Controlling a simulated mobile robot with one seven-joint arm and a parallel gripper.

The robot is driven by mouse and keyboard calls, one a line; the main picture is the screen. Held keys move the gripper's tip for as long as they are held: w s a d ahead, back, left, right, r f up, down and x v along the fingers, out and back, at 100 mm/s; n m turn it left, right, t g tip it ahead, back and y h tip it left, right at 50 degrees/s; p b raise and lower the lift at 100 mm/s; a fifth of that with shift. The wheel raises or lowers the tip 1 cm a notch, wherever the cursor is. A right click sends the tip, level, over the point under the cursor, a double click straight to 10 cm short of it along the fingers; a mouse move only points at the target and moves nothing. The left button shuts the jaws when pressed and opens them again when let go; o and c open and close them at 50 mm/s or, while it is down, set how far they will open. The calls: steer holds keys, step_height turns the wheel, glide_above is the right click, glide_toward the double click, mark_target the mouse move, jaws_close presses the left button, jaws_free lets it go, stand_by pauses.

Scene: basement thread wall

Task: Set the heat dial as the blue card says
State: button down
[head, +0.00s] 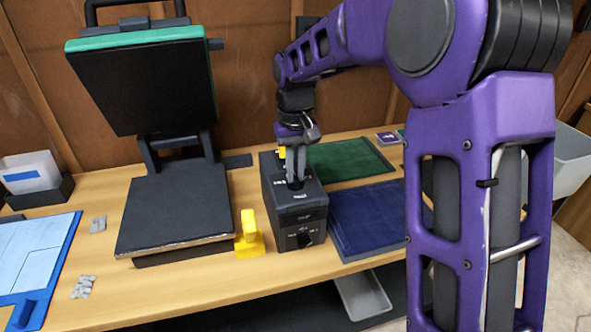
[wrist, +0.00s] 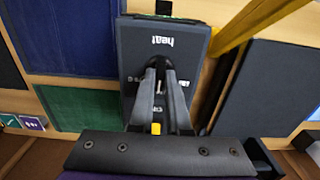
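The black control box (head: 312,212) stands on the bench beside the press. Its top face, marked "heat", shows upside down in the wrist view (wrist: 137,60). My gripper (head: 295,182) points straight down onto that top face. In the wrist view my gripper (wrist: 159,66) has its fingertips close together at the middle of the printed marks, around the dark heat dial. The fingers hide most of the dial, so its pointer cannot be read. A small purple-blue card (head: 388,137) with a white mark lies at the back right; the wrist view shows it too (wrist: 33,123). Its mark is too small to read.
The open press (head: 180,205) stands left of the box, with a yellow handle (head: 249,236) between them. A second dark dial (head: 305,238) is on the box's front. Green (head: 345,160) and navy (head: 370,215) mats lie to the right. A blue tray (head: 58,262) is at far left.

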mark_target(296, 176)
stand_by(0.5)
steer(key=m+p, duration=0.2)
steer(key=m, duration=0.3)
steer(key=shift+r+m, duration=0.15)
steer(key=shift+m, duration=0.25)
steer(key=m+p, duration=0.1)
steer(key=m, duration=0.5)
steer(key=shift+p, duration=0.3)
steer(key=c, duration=0.9)
jaws_free()
step_height(296, 176, up, 17)
steer(key=shift+r+p, duration=0.15)
steer(key=shift+p, duration=0.85)
